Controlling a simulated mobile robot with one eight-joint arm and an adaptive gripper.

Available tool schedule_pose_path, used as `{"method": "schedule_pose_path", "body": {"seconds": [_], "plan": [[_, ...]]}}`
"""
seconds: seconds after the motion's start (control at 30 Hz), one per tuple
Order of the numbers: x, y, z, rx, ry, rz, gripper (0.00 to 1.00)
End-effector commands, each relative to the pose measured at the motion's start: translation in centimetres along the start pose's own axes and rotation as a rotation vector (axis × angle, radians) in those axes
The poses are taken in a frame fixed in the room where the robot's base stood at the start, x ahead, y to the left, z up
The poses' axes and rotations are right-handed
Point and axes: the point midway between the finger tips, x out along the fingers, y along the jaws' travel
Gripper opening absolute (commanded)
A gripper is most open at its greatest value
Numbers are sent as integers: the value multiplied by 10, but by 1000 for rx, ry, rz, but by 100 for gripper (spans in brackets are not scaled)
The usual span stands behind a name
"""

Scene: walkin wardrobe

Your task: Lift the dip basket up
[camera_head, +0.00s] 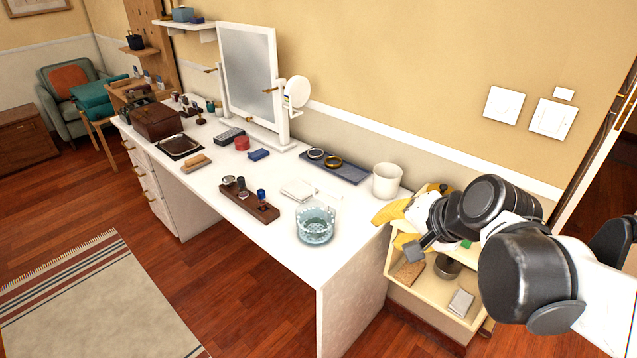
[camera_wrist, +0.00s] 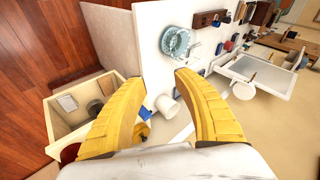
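The dip basket is a light blue, round, see-through basket (camera_head: 315,224) standing upright near the front edge of the white dressing table (camera_head: 275,240). It also shows in the wrist view (camera_wrist: 175,42), beyond my fingertips. My gripper (camera_head: 388,230) has yellow fingers and is to the right of the basket, over the table's right end and the open drawer unit. In the wrist view my gripper (camera_wrist: 160,77) is open, its fingers spread wide with nothing held between them. The basket is apart from both fingers.
A white cup (camera_head: 387,181) stands close behind my gripper. A dark wooden stamp holder (camera_head: 250,200) and white cards (camera_head: 298,190) lie left of the basket. A tray with rings (camera_head: 335,165) and a mirror (camera_head: 250,85) are behind. An open-topped pale unit (camera_head: 425,290) stands at right.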

Motion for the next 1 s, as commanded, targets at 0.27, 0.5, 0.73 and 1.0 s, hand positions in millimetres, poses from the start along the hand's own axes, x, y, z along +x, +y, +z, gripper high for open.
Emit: {"method": "schedule_pose_path", "body": {"seconds": [0.27, 0.5, 0.73, 1.0], "plan": [[91, -65, -48, 555, -160, -259, 37], [167, -84, -75, 1020, -376, -454, 37], [219, -72, -81, 1388, -616, -591, 37], [238, -60, -78, 1545, -744, -642, 37]]}}
